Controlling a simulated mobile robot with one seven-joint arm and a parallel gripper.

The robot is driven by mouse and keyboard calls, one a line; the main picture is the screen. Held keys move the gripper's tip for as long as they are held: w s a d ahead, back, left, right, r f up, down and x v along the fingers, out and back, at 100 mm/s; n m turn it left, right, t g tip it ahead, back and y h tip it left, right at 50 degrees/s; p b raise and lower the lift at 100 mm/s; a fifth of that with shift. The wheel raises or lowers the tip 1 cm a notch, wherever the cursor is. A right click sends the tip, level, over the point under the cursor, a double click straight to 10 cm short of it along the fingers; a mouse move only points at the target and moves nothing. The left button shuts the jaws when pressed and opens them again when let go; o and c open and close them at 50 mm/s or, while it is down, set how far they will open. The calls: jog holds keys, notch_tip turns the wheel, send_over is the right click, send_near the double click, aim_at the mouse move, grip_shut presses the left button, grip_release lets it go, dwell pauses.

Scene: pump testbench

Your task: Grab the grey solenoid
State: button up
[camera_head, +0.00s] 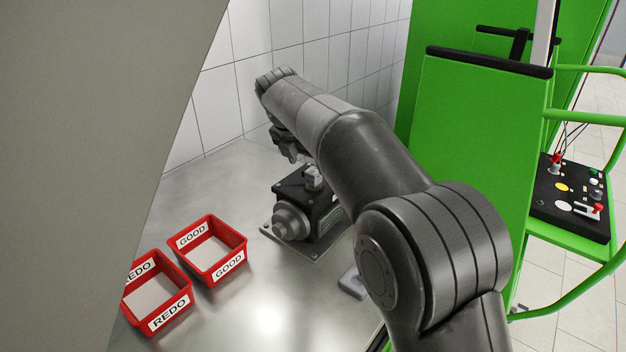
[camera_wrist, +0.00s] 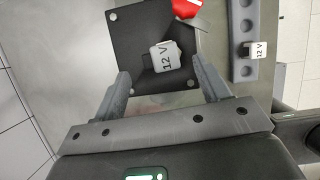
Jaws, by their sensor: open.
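A small light grey block marked "12 V" (camera_wrist: 167,57), which looks like the solenoid, sits on the black-topped pump unit (camera_wrist: 125,25). In the head view the block (camera_head: 314,180) stands on top of the pump unit (camera_head: 322,208). My gripper (camera_wrist: 165,82) is open and empty, its two fingers spread to the left and right below the block in the wrist view. In the head view my gripper (camera_head: 288,153) hangs above and left of the block, partly hidden by my arm. A second "12 V" block (camera_wrist: 263,49) sits at a grey rail with holes (camera_wrist: 244,30).
Two red boxes, GOOD (camera_head: 235,262) and REDO (camera_head: 180,308), stand on the metal table (camera_head: 265,315) left of the pump. A tiled wall (camera_head: 215,105) is behind. A green frame with a control panel (camera_head: 575,195) is at right. A red part (camera_wrist: 187,8) shows above the block.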

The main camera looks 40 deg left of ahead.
aim_at(311, 170)
jog(key=x, duration=0.5)
jog(key=shift+c, duration=0.4)
jog(key=c, duration=1.1)
